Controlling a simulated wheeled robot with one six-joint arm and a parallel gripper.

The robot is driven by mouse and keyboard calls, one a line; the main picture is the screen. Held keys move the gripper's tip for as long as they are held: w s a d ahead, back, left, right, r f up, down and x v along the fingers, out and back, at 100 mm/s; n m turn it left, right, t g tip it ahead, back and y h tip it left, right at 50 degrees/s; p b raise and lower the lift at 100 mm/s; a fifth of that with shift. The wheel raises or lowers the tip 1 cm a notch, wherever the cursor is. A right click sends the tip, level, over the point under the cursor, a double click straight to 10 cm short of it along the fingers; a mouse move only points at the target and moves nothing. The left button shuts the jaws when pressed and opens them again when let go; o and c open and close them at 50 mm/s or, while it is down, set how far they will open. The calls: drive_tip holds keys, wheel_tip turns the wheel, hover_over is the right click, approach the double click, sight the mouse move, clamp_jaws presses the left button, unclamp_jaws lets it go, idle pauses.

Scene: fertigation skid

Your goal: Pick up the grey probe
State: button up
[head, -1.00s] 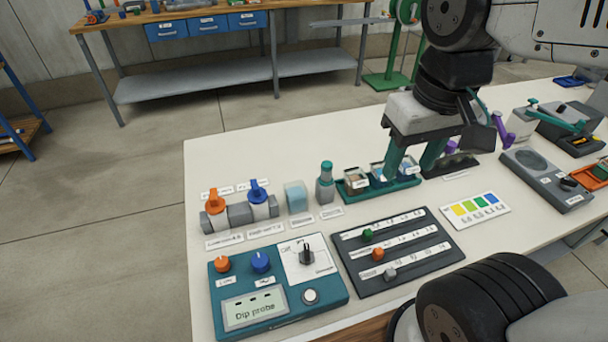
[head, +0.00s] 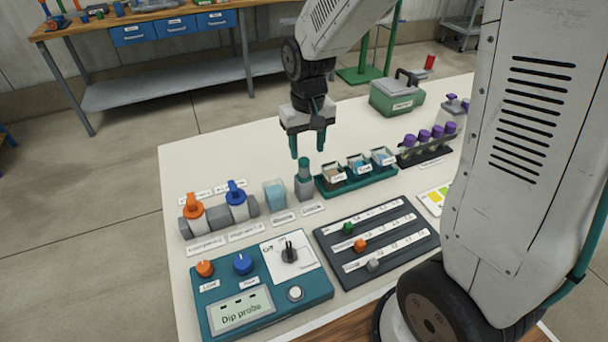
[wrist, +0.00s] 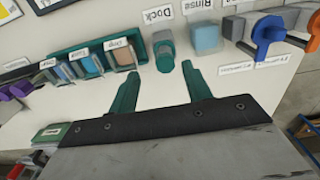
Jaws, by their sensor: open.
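The probe (head: 303,170) stands upright at the dock on the white table, between a pale blue cup and the crate of small jars. Its teal upper part shows above a grey block, and I cannot clearly tell where the probe ends and the dock begins. In the wrist view, the probe (wrist: 164,58) is just beyond the fingertips, beside the label "Dock". My gripper (head: 307,153) is open and empty, its teal fingers pointing down above and behind the probe. The fingers also show in the wrist view (wrist: 162,76), apart from the probe.
The pale blue rinse cup (head: 275,194) stands close left of the probe. The teal crate (head: 350,186) with jars is close right. Orange and blue valves (head: 236,195), a control panel (head: 208,318) reading "Dip probe" and a slider board (head: 330,246) lie nearby. Purple-capped tubes (head: 424,137) stand further right.

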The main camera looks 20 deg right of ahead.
sight(304, 160)
drive_tip(key=f, duration=0.5)
drive_tip(key=shift+w+a+f, duration=0.2)
drive_tip(key=shift+a+f, duration=0.15)
clamp_jaws()
